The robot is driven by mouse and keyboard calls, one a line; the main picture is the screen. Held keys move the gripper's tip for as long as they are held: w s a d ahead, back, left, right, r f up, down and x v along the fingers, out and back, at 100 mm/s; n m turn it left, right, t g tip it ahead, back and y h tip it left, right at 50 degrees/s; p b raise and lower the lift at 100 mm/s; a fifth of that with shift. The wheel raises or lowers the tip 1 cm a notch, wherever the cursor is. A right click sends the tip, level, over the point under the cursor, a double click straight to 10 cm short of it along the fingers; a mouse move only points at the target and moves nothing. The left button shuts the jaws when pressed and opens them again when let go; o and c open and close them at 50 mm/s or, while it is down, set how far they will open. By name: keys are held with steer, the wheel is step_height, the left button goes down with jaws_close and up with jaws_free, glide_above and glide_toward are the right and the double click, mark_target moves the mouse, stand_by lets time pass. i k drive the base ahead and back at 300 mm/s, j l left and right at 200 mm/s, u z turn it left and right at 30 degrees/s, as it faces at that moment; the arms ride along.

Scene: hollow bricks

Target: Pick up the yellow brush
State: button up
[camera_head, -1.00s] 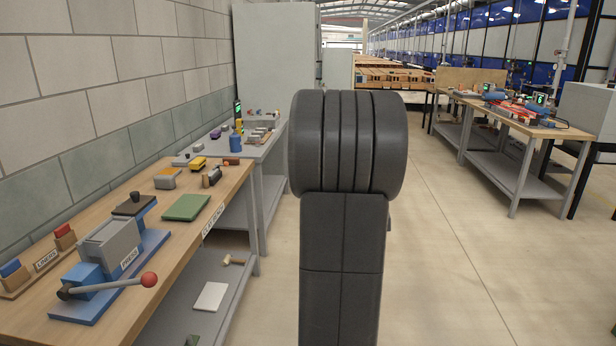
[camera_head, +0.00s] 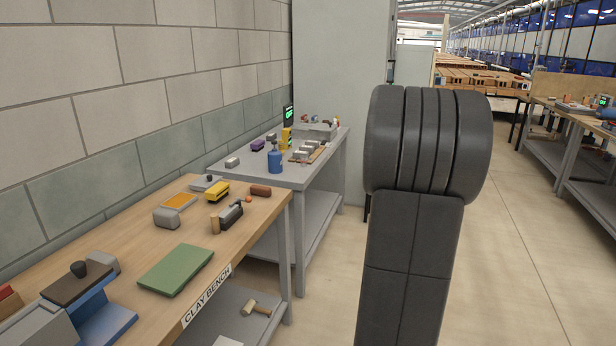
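A small yellow block-shaped thing with a dark underside (camera_head: 217,191), which looks like the yellow brush, lies on the far part of the wooden clay bench (camera_head: 232,245). A black and grey thing (camera_head: 231,214) lies close in front of it, apart from it. A brown block (camera_head: 260,191) lies to its right. My gripper is out of view. Only a dark arm part of mine (camera_head: 425,140) shows, upright right of the bench, well apart from the brush.
A green slab (camera_head: 175,269), a grey block (camera_head: 166,218) and an orange-topped piece (camera_head: 180,201) lie on the bench. A grey bench (camera_head: 315,168) with a blue bottle (camera_head: 275,161) stands beyond. The floor (camera_head: 540,270) is clear on the right.

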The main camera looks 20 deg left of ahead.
mark_target(218, 191)
steer(key=i+u, duration=0.25)
steer(key=i, duration=0.25)
steer(key=i+l+u, duration=0.15)
steer(key=i+u, duration=0.15)
steer(key=i, duration=0.25)
steer(key=i+l+u, duration=0.25)
steer(key=i, duration=0.25)
steer(key=i+u, duration=0.25)
steer(key=u, duration=0.2)
steer(key=i+l+u, duration=0.1)
steer(key=i+u, duration=0.15)
steer(key=u, duration=0.25)
steer(key=i+l+u, duration=0.15)
steer(key=u, duration=0.3)
steer(key=i+l+u, duration=0.25)
steer(key=u, duration=0.25)
steer(key=i+l+u, duration=0.25)
steer(key=k+l, duration=0.05)
steer(key=k, duration=0.05)
